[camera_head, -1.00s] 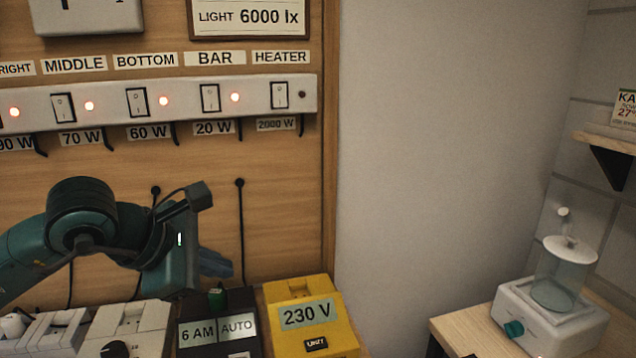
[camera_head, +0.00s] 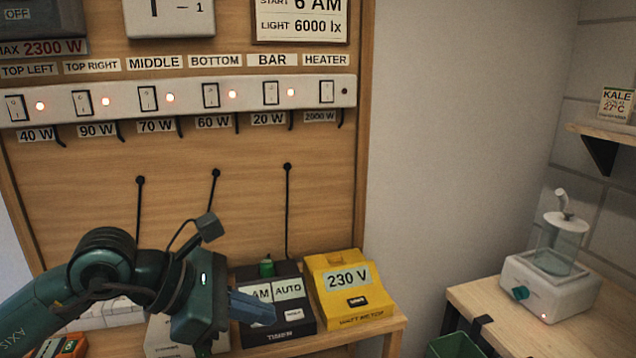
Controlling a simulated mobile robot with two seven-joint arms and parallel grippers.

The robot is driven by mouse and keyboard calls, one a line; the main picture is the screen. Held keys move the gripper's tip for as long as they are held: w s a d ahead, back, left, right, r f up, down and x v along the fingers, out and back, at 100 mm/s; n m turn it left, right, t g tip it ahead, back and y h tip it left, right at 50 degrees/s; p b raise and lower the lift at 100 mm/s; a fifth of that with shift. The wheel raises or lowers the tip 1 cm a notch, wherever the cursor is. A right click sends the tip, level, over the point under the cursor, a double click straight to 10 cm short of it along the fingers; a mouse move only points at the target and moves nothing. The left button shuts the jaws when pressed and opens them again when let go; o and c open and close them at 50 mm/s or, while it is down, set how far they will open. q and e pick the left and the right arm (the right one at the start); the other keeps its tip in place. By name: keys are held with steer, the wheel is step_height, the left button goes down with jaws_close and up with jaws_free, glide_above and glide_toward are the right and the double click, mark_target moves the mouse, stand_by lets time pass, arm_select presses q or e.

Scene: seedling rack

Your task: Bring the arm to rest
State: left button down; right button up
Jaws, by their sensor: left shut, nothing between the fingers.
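My left arm comes in from the lower left in the head view. Its gripper (camera_head: 252,308) is shut and empty, with the bluish fingers pointing right, in front of the black timer (camera_head: 290,327). The fingers hide part of the timer's front, and I cannot tell whether they touch it. My right gripper is not in view.
A white switch strip (camera_head: 190,98) with several lit switches runs across the wooden board; the heater lamp is dark. A yellow 230 V watt meter (camera_head: 350,290) stands right of the timer. A white device with a clear vessel (camera_head: 550,285) stands on the right table.

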arm_select(q)
steer(key=s+d+n+g+h, duration=0.3)
steer(key=s+d+n+h, duration=0.15)
steer(key=d+h, duration=0.25)
steer(key=w+a+f+n+t+y, duration=0.2)
steer(key=a+f+n+t, duration=0.45)
steer(key=n, duration=0.85)
steer(key=w+a+f+n+t+y, duration=0.1)
steer(key=w+f+n+t+y, duration=0.15)
steer(key=n+t, duration=1)
steer(key=s+a+f+n+g+y, duration=0.2)
steer(key=s+f+n+g+y, duration=0.1)
steer(key=f, duration=0.5)
steer(key=s+a+f+n+g+y, duration=0.1)
steer(key=s+f+n+g+y, duration=0.2)
steer(key=s+f+n, duration=0.3)
steer(key=s+a+f+n+g+y, duration=0.2)
steer(key=s+f+n+g+y, duration=0.1)
steer(key=f+n, duration=0.5)
step_height(320, 180, down, 2)
steer(key=shift+s+a+f+g, duration=0.1)
steer(key=shift+s+a+g, duration=0.25)
steer(key=shift+s, duration=0.5)
